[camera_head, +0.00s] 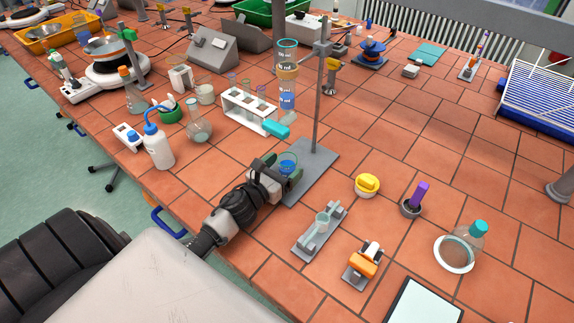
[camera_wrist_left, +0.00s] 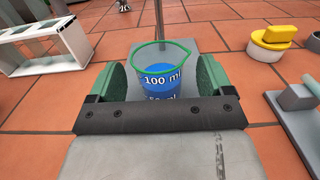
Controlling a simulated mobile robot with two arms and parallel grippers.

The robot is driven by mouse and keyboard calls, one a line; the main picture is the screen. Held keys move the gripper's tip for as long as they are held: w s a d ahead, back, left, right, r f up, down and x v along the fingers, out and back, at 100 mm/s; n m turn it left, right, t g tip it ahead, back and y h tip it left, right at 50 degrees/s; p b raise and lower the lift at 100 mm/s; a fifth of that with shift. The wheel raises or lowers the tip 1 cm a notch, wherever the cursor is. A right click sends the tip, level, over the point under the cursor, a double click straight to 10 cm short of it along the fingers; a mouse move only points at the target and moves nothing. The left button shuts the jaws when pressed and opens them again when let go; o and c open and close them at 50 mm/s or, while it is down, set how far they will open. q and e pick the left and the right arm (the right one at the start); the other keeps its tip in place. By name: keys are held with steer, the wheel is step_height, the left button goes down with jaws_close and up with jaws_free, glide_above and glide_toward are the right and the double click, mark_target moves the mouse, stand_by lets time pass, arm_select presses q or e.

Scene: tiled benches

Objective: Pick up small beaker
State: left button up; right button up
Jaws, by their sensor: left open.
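The small beaker (camera_head: 288,161) holds blue liquid and stands on the grey base plate (camera_head: 318,158) of a retort stand. In the left wrist view the beaker (camera_wrist_left: 161,72) shows a green rim and a "100 ml" mark, and stands upright between the green finger pads. My left gripper (camera_head: 285,177) is open around it, with a pad on each side; small gaps seem to show between pads and glass. The beaker's lower part is hidden behind the gripper body in the wrist view. My right gripper is not in view.
A white tube rack (camera_head: 249,112) and a wash bottle (camera_head: 158,150) stand to the left. A yellow-lidded dish (camera_head: 367,185) and a grey device (camera_head: 320,232) stand to the right.

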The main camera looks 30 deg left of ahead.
arm_select(q)
steer(key=shift+w+d, duration=0.1)
steer(key=shift+w, duration=0.9)
steer(key=c, duration=1.1)
steer(key=shift+o, duration=0.2)
